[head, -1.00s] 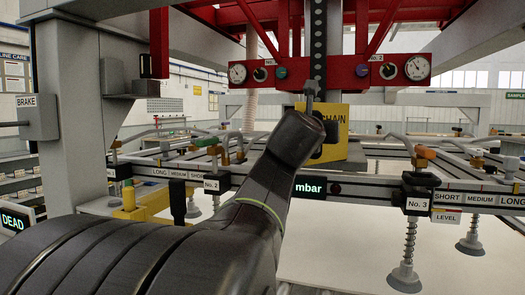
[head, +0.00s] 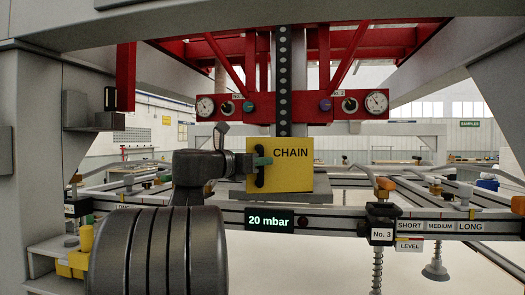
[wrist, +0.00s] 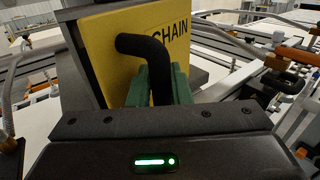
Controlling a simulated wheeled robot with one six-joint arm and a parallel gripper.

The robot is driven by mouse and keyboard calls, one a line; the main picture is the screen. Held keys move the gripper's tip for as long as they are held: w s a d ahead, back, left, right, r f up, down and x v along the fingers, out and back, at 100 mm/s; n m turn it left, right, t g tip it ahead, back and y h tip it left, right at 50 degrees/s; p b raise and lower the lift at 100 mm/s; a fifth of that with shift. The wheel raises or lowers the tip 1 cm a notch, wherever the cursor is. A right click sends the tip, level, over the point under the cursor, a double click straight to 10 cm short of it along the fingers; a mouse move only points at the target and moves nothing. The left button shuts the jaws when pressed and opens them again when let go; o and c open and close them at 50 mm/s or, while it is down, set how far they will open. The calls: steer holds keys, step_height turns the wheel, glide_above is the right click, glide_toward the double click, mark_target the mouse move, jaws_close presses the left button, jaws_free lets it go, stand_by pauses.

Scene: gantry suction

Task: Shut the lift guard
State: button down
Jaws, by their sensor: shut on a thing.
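The yellow guard marked CHAIN (head: 292,152) stands upright on the grey plate at the foot of the lift's perforated chain strip (head: 285,85). It carries a black bar handle (head: 260,180) on its left side. In the wrist view the guard (wrist: 105,50) fills the upper middle, with the curved handle (wrist: 140,46) in front of it. My gripper (head: 262,161) has green fingers and is shut on this handle, also in the wrist view (wrist: 157,84). The fingers hide part of the handle and of the lettering. I cannot tell whether the guard is fully closed.
A red gauge panel (head: 330,107) hangs above the guard. A rail with a 20 mbar display (head: 269,220) and the No. 3 suction unit (head: 382,225) runs below it. A grey post (head: 35,140) stands at left. White sheet lies under the rail.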

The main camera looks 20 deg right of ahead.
steer(key=w+g+p, duration=0.1)
steer(key=p, duration=0.1)
steer(key=w+m+p, duration=0.1)
steer(key=w, duration=0.1)
steer(key=shift+w+a+r+g+h+p, duration=0.15)
steer(key=shift+r+g+h+p, duration=0.05)
steer(key=shift+g+h+p, duration=0.2)
steer(key=shift+w+d+f+p, duration=0.1)
steer(key=shift+w+p, duration=0.65)
steer(key=shift+w+d+f+p, duration=0.1)
steer(key=shift+w+p, duration=0.65)
steer(key=shift+r, duration=0.1)
steer(key=c, duration=1.5)
jaws_free()
steer(key=shift+w, duration=0.1)
steer(key=shift+o, duration=0.6)
steer(key=shift+a, duration=0.1)
steer(key=b+v, duration=0.1)
steer(key=v, duration=1.2)
steer(key=shift+s+a, duration=0.25)
steer(key=shift+a, duration=0.05)
